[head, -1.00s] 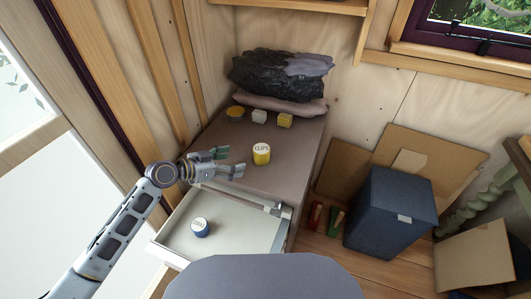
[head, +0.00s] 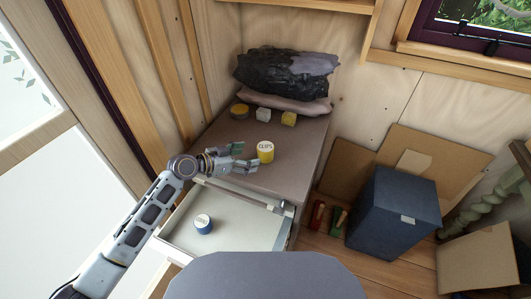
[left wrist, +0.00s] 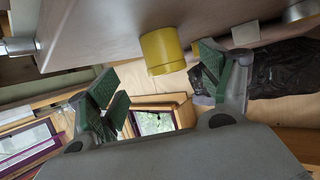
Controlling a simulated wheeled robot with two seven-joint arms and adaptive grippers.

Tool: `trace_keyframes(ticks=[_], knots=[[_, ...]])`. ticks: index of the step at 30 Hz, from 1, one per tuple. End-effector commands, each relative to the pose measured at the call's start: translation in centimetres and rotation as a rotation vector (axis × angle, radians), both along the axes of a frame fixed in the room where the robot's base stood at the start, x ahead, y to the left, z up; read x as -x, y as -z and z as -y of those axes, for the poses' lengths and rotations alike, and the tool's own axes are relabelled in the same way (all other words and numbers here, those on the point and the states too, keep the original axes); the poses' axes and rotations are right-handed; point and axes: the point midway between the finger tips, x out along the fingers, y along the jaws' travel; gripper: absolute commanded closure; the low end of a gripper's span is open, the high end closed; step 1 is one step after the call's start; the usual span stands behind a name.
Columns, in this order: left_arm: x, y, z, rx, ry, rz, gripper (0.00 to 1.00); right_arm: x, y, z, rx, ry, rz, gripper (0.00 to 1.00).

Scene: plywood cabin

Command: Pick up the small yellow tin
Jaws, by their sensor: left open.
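The small yellow tin (head: 265,155), with a white lid marked CLIPS, stands upright on the grey-brown cabinet top (head: 285,172). My left gripper (head: 245,157) is just left of it, fingers spread and pointing at it. In the left wrist view, which is upside down, the yellow tin (left wrist: 163,52) shows ahead, between the lines of the two open green-padded fingers. Nothing is held, and I see no clear contact with the tin. My right gripper is not in view.
An open drawer (head: 245,234) below holds a blue tin (head: 203,225) with a white lid. A blue box (head: 393,213) stands at right.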

Motion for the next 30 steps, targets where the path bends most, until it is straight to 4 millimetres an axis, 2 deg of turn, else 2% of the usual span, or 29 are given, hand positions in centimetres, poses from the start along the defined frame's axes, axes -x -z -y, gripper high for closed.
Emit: trace_keyframes(ticks=[12, 30], knots=[[-2.0, 1.3, 2.8, 0.001, -0.001, 0.001, 0.21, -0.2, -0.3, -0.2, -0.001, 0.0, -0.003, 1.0], [-2.4, 1.5, 3.3, 0.001, 0.0, 0.001, 0.21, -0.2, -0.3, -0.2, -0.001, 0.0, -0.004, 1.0]])
